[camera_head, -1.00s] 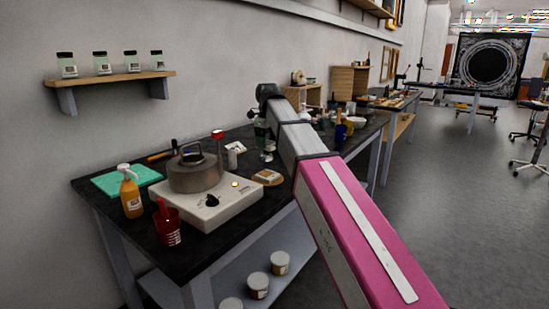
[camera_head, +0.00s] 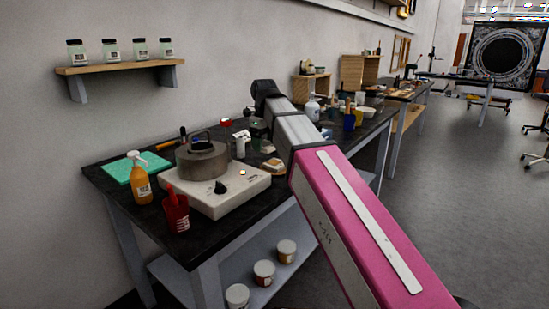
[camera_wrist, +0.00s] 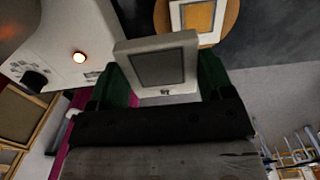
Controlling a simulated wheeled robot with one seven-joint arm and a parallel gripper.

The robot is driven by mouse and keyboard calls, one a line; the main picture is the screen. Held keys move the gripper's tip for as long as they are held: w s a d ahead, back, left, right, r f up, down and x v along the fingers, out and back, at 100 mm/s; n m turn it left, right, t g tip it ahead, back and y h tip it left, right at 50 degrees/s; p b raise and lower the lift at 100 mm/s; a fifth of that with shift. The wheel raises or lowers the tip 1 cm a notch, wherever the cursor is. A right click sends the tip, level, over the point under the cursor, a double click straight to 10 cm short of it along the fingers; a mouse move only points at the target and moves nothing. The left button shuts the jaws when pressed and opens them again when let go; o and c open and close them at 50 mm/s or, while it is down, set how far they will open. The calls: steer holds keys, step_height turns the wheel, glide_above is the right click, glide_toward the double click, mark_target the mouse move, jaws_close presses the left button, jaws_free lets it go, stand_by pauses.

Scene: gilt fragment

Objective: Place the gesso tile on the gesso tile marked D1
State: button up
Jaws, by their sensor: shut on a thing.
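My gripper (camera_wrist: 163,78) has green fingers, shut on a square gesso tile (camera_wrist: 157,68) with a pale frame and a dark grey middle. Small marks on the held tile's near edge are too blurred to read. Beyond it in the wrist view, a second pale-framed tile (camera_wrist: 198,17) with a golden-tan middle lies on a round wooden disc (camera_wrist: 233,18). The held tile appears above and apart from it, partly overlapping it in view. No D1 mark is legible. In the head view the disc (camera_head: 272,172) sits on the dark bench, right of the hot plate; my arm partly hides the gripper.
A white hot plate (camera_head: 225,196) with a lit lamp bears a grey pot (camera_head: 203,163). Jars line a wall shelf (camera_head: 120,67).

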glide_above(274, 162)
step_height(274, 162, down, 3)
steer(key=shift+s+d+f, duration=0.1)
steer(key=shift+s, duration=0.05)
steer(key=shift+f, duration=1.95)
steer(key=o, duration=1)
step_height(274, 162, up, 12)
